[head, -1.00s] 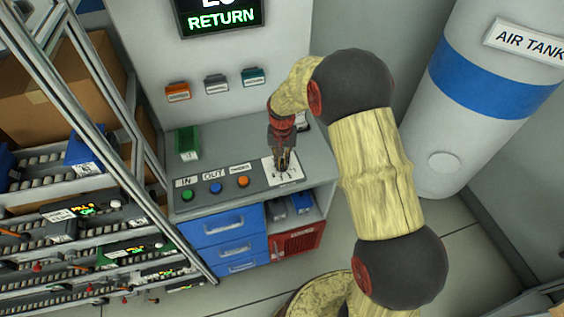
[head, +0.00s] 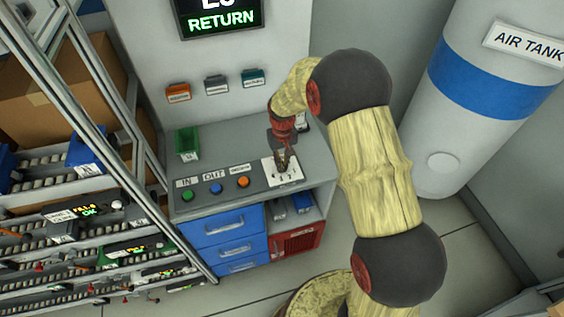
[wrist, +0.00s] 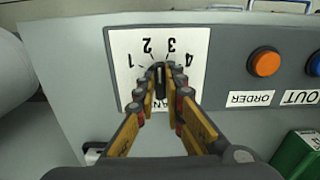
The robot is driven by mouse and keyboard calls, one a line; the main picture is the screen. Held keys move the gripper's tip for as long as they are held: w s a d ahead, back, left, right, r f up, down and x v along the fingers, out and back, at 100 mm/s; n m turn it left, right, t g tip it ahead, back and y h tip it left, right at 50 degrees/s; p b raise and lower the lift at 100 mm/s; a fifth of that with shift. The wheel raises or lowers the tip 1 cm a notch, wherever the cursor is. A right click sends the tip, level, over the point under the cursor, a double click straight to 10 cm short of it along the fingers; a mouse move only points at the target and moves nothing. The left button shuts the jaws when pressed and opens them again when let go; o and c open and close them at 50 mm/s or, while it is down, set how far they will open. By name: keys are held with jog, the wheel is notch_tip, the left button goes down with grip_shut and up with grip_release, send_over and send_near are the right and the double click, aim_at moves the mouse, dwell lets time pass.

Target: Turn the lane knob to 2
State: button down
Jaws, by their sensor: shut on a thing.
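The lane knob (wrist: 160,72) is a small dark knob on a white plate (wrist: 190,36). The numbers 1, 2, 3 and 4 are printed around it and appear upside down in the wrist view. My gripper (wrist: 161,80) is shut on the knob, one finger on each side. A pale line on the knob stands about upright in that picture, between 2 and 3; its exact setting is hard to tell. In the head view my gripper (head: 284,163) points down onto the white plate (head: 292,178) at the right of the grey counter.
Green (head: 188,195), blue (head: 214,188) and orange (head: 243,182) buttons sit left of the plate. A roller rack (head: 60,205) is at left, the air tank (head: 480,95) at right. A screen (head: 222,20) reads RETURN.

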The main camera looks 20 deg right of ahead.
jog(key=shift+d+n, duration=0.1)
jog(key=shift+n, duration=1.6)
jog(key=c, duration=1.9)
grip_release()
notch_tip(320, 180, up, 12)
